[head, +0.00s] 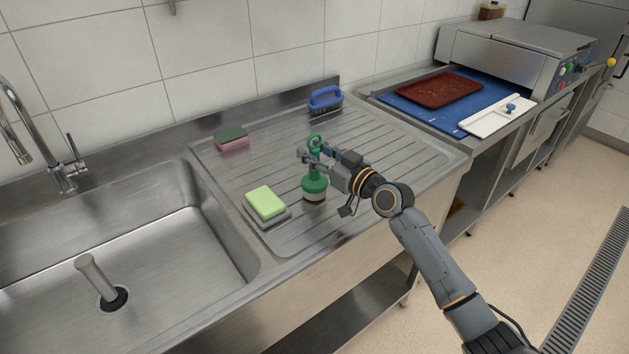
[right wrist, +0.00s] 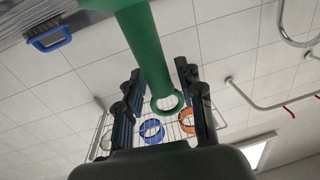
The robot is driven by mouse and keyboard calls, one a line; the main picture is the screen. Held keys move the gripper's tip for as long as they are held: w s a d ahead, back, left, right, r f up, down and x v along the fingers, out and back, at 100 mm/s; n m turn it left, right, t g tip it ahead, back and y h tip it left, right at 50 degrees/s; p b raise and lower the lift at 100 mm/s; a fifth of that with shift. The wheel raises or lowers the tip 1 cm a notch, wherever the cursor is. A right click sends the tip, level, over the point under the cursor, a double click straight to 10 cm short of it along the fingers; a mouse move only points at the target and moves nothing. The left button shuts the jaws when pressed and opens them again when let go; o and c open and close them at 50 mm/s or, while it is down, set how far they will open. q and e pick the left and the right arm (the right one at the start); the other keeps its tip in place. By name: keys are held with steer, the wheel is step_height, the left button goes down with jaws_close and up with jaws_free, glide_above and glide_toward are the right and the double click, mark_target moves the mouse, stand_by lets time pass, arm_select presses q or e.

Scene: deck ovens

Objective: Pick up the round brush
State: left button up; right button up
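The round brush (head: 314,187) stands upright on the ribbed steel drainboard, with a green handle ending in a loop, a round green head and pale bristles below. My right gripper (head: 322,158) is at its handle, coming from the right. In the right wrist view the green handle (right wrist: 146,45) passes between the fingers of my right gripper (right wrist: 160,95). The fingers stand apart, with visible gaps on both sides of the handle. In the head view the gripper hides part of the handle. My left gripper is not in view.
A green sponge on a grey pad (head: 265,203) lies left of the brush. A pink and green sponge (head: 231,139) and a blue-handled brush (head: 325,100) lie farther back. The sink (head: 150,255) is at left. A dark red tray (head: 439,89) lies on the right counter.

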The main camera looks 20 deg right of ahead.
jaws_close()
steer(key=shift+r, duration=0.1)
